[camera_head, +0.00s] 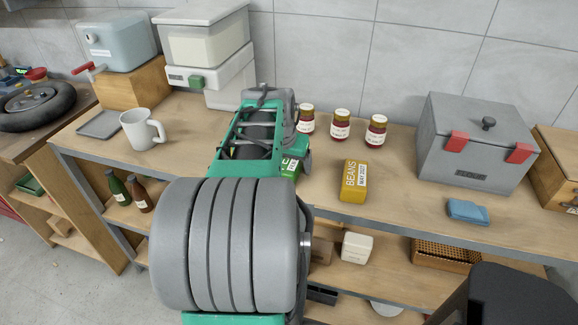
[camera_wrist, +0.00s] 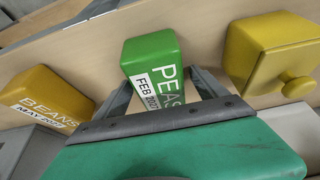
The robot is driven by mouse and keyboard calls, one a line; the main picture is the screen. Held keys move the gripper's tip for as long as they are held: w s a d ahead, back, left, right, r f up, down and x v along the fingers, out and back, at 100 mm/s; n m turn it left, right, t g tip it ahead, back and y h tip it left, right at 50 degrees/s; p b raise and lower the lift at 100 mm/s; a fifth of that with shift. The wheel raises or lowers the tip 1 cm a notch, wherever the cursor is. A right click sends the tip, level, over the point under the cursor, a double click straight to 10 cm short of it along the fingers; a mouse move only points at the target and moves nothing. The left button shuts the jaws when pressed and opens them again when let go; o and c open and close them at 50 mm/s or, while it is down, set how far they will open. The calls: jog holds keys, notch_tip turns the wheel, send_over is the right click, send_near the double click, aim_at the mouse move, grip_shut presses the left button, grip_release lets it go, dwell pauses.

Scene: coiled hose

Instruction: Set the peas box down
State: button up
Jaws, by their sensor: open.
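The peas box (camera_wrist: 160,62) is green with a white "PEAS FEB 2027" label. In the wrist view it stands on the wooden surface between the fingers of my gripper (camera_wrist: 160,90), which is open around it. Whether a finger touches it cannot be told. In the head view only a small part of the peas box (camera_head: 291,167) shows beside my arm, on the bench top; my arm hides the rest and the fingers.
A yellow beans box (camera_head: 353,181) stands to the right, also in the wrist view (camera_wrist: 45,97). A yellow knobbed container (camera_wrist: 272,55) is on the other side. Jars (camera_head: 341,125) stand behind; a white mug (camera_head: 138,130) is left. A grey chest (camera_head: 470,150) is far right.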

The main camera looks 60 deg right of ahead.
jog(key=shift+f, duration=0.25)
dwell(0.3)
grip_shut()
dwell(0.8)
